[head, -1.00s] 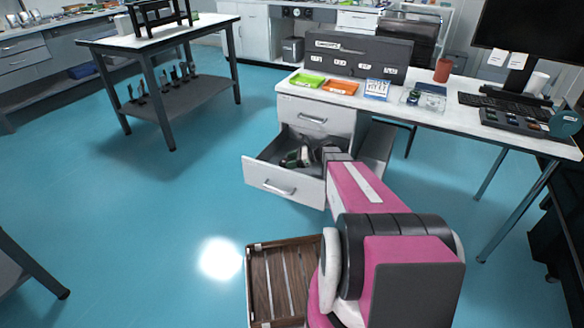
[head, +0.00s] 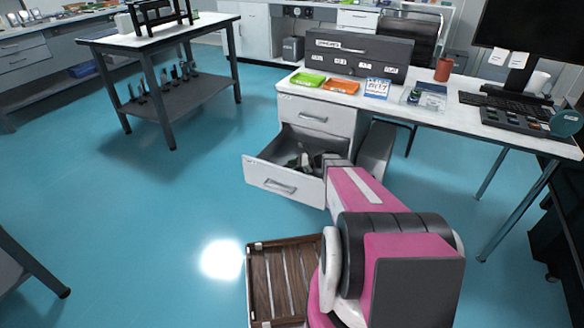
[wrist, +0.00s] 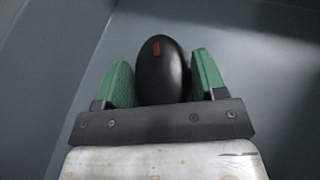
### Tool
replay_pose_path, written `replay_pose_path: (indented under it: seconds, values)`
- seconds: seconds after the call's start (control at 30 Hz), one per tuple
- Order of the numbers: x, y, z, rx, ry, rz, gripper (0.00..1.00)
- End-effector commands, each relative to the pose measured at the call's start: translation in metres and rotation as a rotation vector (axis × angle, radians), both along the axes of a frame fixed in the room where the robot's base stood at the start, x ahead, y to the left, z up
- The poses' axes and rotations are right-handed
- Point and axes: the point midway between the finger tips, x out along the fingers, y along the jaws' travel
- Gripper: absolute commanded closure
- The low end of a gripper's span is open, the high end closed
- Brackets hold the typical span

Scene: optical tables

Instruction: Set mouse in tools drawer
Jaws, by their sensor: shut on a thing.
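The mouse (wrist: 161,82) is black with a small red mark. It sits between the green finger pads of my gripper (wrist: 162,65), which is shut on it. The open drawer (head: 262,171) is the lower one of the white cabinet under the desk, pulled out toward the left front. In the head view my gripper (head: 304,161) is down inside this drawer. Grey-blue drawer surfaces lie around the mouse in the wrist view. Whether the mouse touches the drawer floor I cannot tell. My arm hides the drawer's right part.
A closed drawer (head: 308,115) is above the open one. The white desktop (head: 455,116) holds a green tray (head: 307,79), an orange tray (head: 340,86), a keyboard (head: 500,101) and a monitor. A wooden slatted tray (head: 278,285) is at the front.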

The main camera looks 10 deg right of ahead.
Motion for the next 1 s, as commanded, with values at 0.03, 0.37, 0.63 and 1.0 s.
replay_pose_path:
  seconds: [0.03, 0.37, 0.63, 1.0]
  values:
    - [0.0, 0.0, 0.0, 0.0, 0.0, 0.0, 0.6]
    - [0.0, 0.0, 0.0, 0.0, 0.0, 0.0, 0.1]
    - [0.0, 0.0, 0.008, 0.0, 0.0, 0.0, 0.1]
    - [-0.011, -0.046, 0.032, 0.0, 0.0, -0.003, 0.1]
